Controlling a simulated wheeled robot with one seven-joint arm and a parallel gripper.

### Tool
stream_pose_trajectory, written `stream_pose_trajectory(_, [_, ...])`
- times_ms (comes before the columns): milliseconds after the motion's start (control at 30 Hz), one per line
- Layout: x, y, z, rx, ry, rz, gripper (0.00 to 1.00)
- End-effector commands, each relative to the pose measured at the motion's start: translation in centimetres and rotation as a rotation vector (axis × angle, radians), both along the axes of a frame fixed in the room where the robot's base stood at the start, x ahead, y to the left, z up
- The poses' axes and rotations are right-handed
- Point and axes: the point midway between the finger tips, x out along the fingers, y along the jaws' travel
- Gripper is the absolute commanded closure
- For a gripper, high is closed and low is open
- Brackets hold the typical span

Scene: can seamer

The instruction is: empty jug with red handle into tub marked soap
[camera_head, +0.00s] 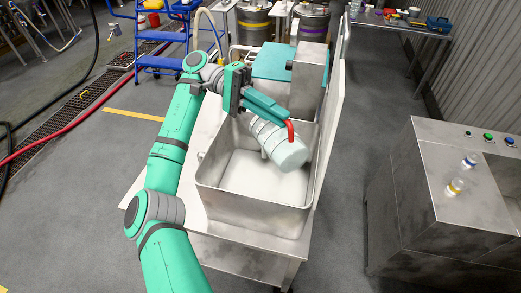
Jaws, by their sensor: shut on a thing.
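The pale ribbed jug (283,150) with a red handle (290,131) is tilted far over inside the opening of a steel tub (252,211). Its lower right end points down toward the tub floor. My gripper (277,113) reaches in from the upper left and is shut on the jug at its red handle. The jaw tips are partly hidden at the handle. No marking reading soap can be made out on the tub. The tub's floor looks pale and bare, and I cannot tell if anything is flowing from the jug.
The tub stands on a steel bench (240,255) with a tall panel (333,110) along its right side. A teal board (273,62) and a steel box (308,75) stand behind it. A steel cabinet (425,185) with small bottles is at right. Blue steps (160,40) stand back left.

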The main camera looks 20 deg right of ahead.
Motion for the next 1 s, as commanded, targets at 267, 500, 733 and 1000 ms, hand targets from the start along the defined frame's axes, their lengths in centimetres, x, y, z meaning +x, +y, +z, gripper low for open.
stream_pose_trajectory(267, [0.0,0.0,0.1,-0.001,0.004,0.0,1.0])
stream_pose_trajectory(500, [0.2,0.0,0.1,-0.002,0.016,0.0,1.0])
stream_pose_trajectory(733, [2.1,0.3,0.8,-0.02,0.136,0.001,1.0])
stream_pose_trajectory(1000, [2.4,0.4,1.0,-0.027,0.162,-0.001,1.0])
